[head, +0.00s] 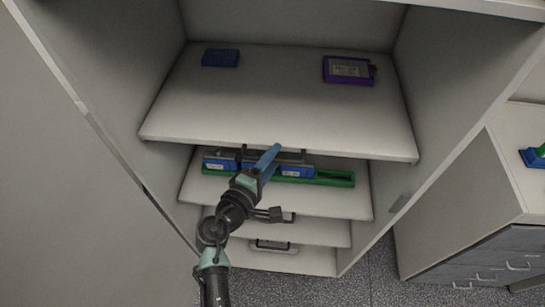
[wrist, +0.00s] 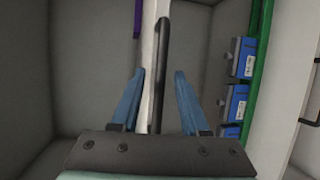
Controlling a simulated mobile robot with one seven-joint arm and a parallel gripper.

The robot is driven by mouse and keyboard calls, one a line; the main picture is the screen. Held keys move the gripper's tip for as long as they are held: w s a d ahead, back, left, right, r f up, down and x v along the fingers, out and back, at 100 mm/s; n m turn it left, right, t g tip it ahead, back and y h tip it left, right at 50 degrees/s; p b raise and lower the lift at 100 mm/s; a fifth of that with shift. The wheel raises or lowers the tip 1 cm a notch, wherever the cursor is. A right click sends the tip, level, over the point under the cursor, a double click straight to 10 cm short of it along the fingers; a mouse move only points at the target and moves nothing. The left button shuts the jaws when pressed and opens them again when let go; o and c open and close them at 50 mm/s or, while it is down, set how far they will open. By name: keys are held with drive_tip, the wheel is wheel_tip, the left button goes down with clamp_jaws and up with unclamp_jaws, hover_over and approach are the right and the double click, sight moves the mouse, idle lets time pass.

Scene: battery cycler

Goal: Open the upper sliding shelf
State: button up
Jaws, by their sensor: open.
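The upper sliding shelf (head: 275,110) is a pale board inside the open cabinet, seen from above in the head view. Its dark bar handle (head: 290,156) is at the front edge, partly hidden by my gripper (head: 270,155). In the wrist view, the handle (wrist: 163,45) runs along the white shelf edge (wrist: 148,60), upright in the picture. My gripper (wrist: 159,73) is open, its two blue fingers on either side of the handle in that view. I cannot tell whether either finger touches it.
A dark blue block (head: 220,57) and a purple battery (head: 348,70) lie on the upper shelf. Below, a green rack (head: 335,178) holds blue batteries (head: 297,171). Lower shelves have handles too. A drawer cabinet (head: 470,190) stands at right; the cabinet's side walls bound the shelves.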

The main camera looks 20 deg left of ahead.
clamp_jaws()
idle(1.4)
